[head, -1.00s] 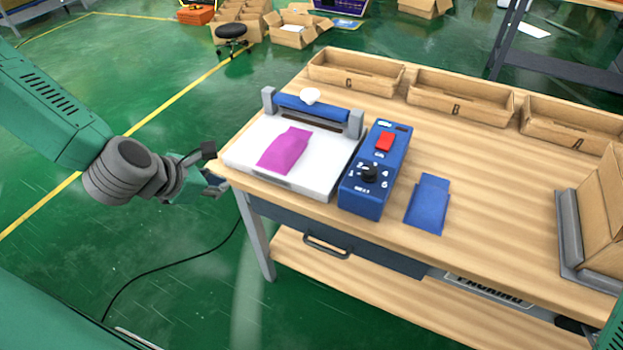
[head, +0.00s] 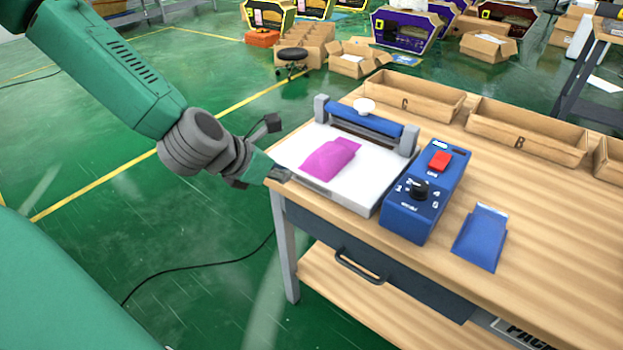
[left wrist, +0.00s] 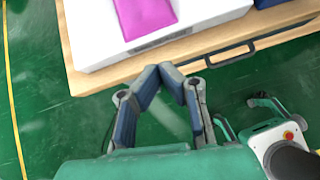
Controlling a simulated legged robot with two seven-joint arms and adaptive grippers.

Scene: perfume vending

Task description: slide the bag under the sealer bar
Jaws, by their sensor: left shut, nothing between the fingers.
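A pink bag (head: 330,158) lies on the white bed (head: 370,176) of the sealer, its far end pointing at the bar. The blue sealer bar (head: 372,122) with a white knob (head: 364,106) spans two grey posts, above a dark strip. White bed shows between bag and bar. My left gripper (head: 280,173) is at the table's front left corner, beside the bed and apart from the bag. In the left wrist view the left gripper's fingertips (left wrist: 168,70) meet, empty, just short of the table edge; the pink bag (left wrist: 148,15) is beyond them. My right gripper is out of view.
A blue control box (head: 425,192) with a red switch and black dial stands right of the bed. A blue packet (head: 481,237) lies further right. Cardboard trays (head: 414,96) line the table's back. A drawer handle (head: 358,267) sticks out in front.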

